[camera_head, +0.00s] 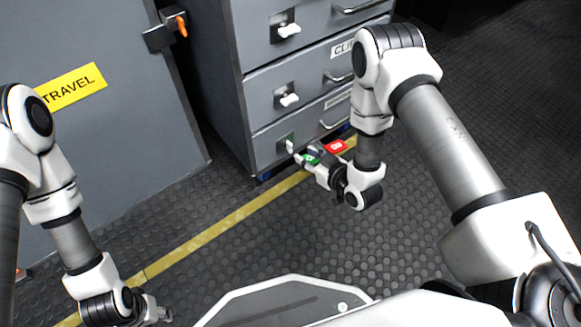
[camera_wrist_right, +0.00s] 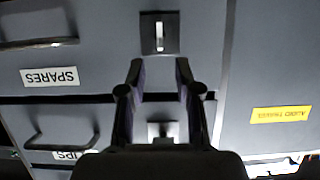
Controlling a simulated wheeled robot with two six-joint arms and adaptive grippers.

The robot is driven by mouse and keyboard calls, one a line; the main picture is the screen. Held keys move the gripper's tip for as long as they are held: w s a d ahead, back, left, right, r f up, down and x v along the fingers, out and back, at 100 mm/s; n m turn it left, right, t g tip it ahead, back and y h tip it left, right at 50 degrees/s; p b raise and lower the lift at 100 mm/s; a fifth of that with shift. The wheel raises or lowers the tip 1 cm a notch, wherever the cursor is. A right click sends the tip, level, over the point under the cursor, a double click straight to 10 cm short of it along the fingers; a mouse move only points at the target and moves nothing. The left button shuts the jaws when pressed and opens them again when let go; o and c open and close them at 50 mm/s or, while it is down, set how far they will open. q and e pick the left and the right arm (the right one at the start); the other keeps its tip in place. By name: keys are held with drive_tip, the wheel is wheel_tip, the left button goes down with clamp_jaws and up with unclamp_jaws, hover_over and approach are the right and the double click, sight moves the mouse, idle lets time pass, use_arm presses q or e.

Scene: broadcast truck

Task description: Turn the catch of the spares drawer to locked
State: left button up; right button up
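The spares drawer is the lowest drawer of the grey cabinet in the head view; its upside-down label SPARES (camera_wrist_right: 50,77) shows in the right wrist view. Its catch (camera_wrist_right: 160,33) has a dark plate and a thin pale tab standing upright; in the head view the catch (camera_head: 290,146) is beside a greenish patch. My right gripper (camera_head: 299,157) is in front of this drawer. In the wrist view its fingers (camera_wrist_right: 160,69) are apart and empty, with the catch beyond the tips. My left gripper (camera_head: 163,313) is low at the left, small, its opening unclear.
The clips drawer catch (camera_head: 288,100) and the top drawer catch (camera_head: 288,30) have sideways white knobs. Drawer handles (camera_head: 333,122) stick out to the right. Small red (camera_head: 337,146) and green pieces show near my right gripper. A grey door (camera_head: 110,130) stands left; the floor is open.

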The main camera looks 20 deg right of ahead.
sight(288, 146)
drive_tip(key=b+x, duration=0.3)
drive_tip(key=x, duration=0.5)
drive_tip(key=shift+f+b, duration=0.2)
drive_tip(key=shift+b, duration=0.2)
drive_tip(key=shift+s, duration=0.15)
drive_tip(key=shift+c, duration=0.3)
drive_tip(key=shift+d, duration=0.1)
clamp_jaws()
